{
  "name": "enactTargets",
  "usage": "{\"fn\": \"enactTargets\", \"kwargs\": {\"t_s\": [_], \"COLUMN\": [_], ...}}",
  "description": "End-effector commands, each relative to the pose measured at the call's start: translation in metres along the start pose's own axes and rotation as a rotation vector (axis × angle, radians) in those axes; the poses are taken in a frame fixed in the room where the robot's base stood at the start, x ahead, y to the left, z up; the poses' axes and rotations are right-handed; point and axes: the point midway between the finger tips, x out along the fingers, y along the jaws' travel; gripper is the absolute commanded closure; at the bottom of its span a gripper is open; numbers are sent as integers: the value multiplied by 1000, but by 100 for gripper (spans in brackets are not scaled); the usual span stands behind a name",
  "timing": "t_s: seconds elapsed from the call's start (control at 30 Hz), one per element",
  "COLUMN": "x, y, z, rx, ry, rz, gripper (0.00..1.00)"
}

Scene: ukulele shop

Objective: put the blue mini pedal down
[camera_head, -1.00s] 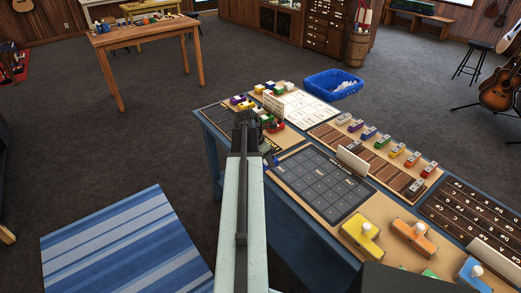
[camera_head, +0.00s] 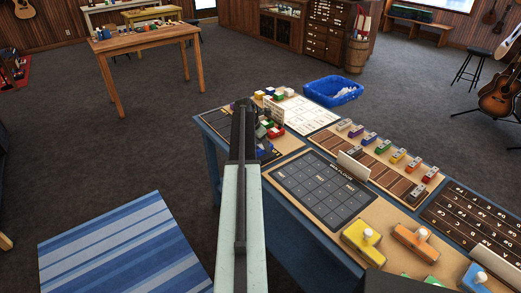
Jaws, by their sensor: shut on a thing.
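My gripper (camera_head: 243,106) is at the far end of my outstretched arm, over the left part of the blue-edged table (camera_head: 211,160). It is seen from behind and is shut on the blue mini pedal, which the arm and gripper hide from this view. I cannot tell how high it is above the table. The gripper is left of a cluster of small coloured blocks. A row of small pedals in several colours stands on the board to the right, with a blue one (camera_head: 369,138) among them.
A dark grid mat (camera_head: 318,190) lies mid-table, with a small upright card (camera_head: 352,166) behind its right corner. Larger yellow (camera_head: 362,240) and orange (camera_head: 416,240) pieces stand at the front. A blue bin (camera_head: 333,92) stands beyond the table. A striped rug (camera_head: 125,245) lies left.

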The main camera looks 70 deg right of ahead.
Motion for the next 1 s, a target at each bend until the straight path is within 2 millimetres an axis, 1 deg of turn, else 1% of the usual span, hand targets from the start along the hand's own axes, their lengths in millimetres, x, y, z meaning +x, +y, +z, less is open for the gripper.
{"fn": "enactTargets", "kwargs": {"t_s": [0.17, 0.27, 0.3, 0.4, 0.47, 0.67, 0.83, 0.87, 0.9, 0.93, 1.0], "x": [0, 2, 12, 33, 38, 33, 38, 37, 36, 36, 36], "y": [5, 18, 17, 16, 16, 16, 16, 16, 16, 16, 16], "z": [0, 0, -5, -14, -16, -14, -16, -16, -16, -16, -16], "rx": [0, -1, 0, 0, 0, -1, -1, -1, -1, -1, -1], "ry": [0, 0, 0, 0, -1, -1, -1, 0, 0, 0, 0], "rz": [0, 0, 0, 0, 0, 0, 0, 0, 0, 0, 0], "gripper": [100, 100, 100, 100, 100, 100, 100, 50, 38, 33, 33]}}
